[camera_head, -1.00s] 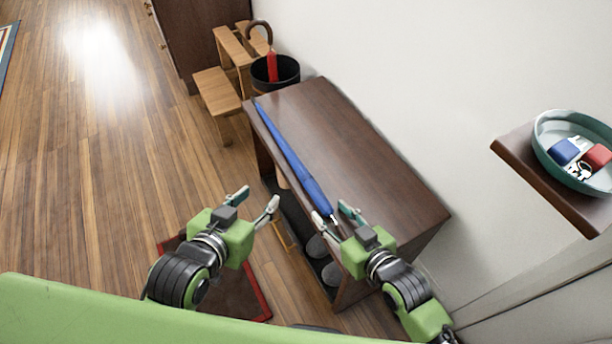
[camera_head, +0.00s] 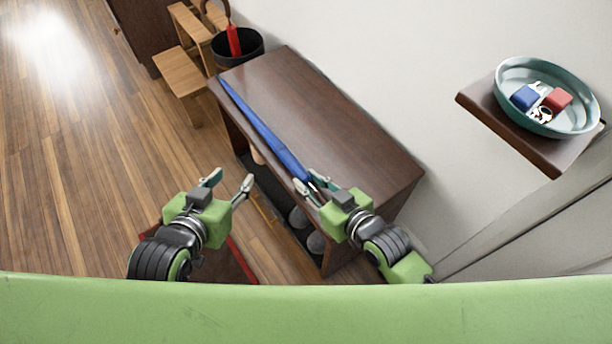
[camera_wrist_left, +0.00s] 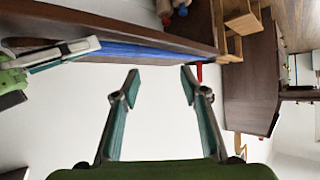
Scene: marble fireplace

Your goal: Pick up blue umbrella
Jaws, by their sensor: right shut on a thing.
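The closed blue umbrella (camera_head: 262,133) lies lengthwise along the front edge of the brown wooden bench (camera_head: 330,115). My right gripper (camera_head: 312,186) is shut on the near end of the umbrella, by its dark handle. The blue umbrella also shows in the left wrist view (camera_wrist_left: 130,52), with the right gripper's finger (camera_wrist_left: 62,54) at its end. My left gripper (camera_head: 228,182) is open and empty, to the left of the bench and apart from the umbrella. Its two spread fingers (camera_wrist_left: 160,85) show in the left wrist view.
A black bin (camera_head: 238,50) with a red umbrella (camera_head: 233,40) stands behind the bench beside a wooden step stool (camera_head: 182,72). A wall shelf (camera_head: 480,100) at right holds a teal bowl (camera_head: 510,100) with small items. Floor at left is clear.

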